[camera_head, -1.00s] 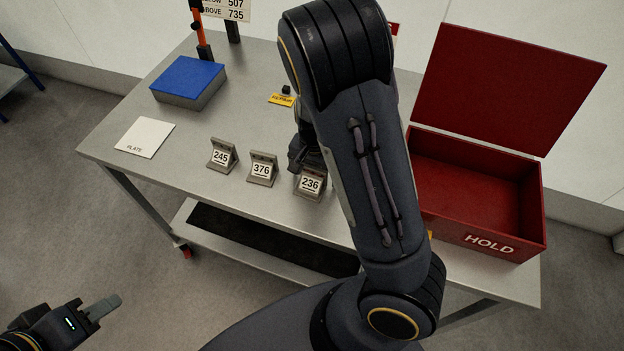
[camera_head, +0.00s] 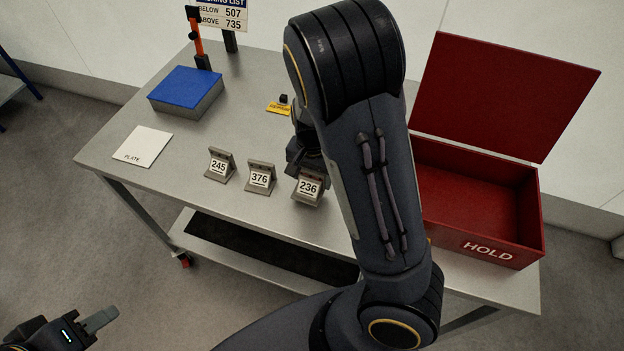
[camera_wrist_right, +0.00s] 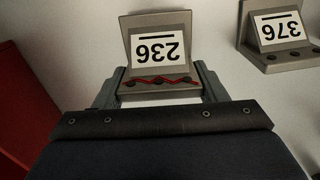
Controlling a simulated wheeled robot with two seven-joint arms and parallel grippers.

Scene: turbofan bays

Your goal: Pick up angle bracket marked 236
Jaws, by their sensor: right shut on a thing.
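The angle bracket marked 236 (camera_head: 308,187) is at the right end of a row of three grey brackets on the table. It also shows in the right wrist view (camera_wrist_right: 158,50), its label upside down, with a red zigzag line on its base. My right gripper (camera_wrist_right: 160,86) is shut on this bracket, a finger at each side of its base. In the head view, my right arm hides most of that gripper. Whether the bracket clears the table is hard to tell. My left gripper (camera_head: 101,319) is away from the table at the lower left; its finger gap is not visible.
Brackets marked 376 (camera_head: 260,178) and 245 (camera_head: 219,165) stand to the left. A white plate sheet (camera_head: 143,146), a blue-topped block (camera_head: 187,88) and a yellow tag (camera_head: 279,108) lie further off. An open red HOLD box (camera_head: 487,245) stands at the right.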

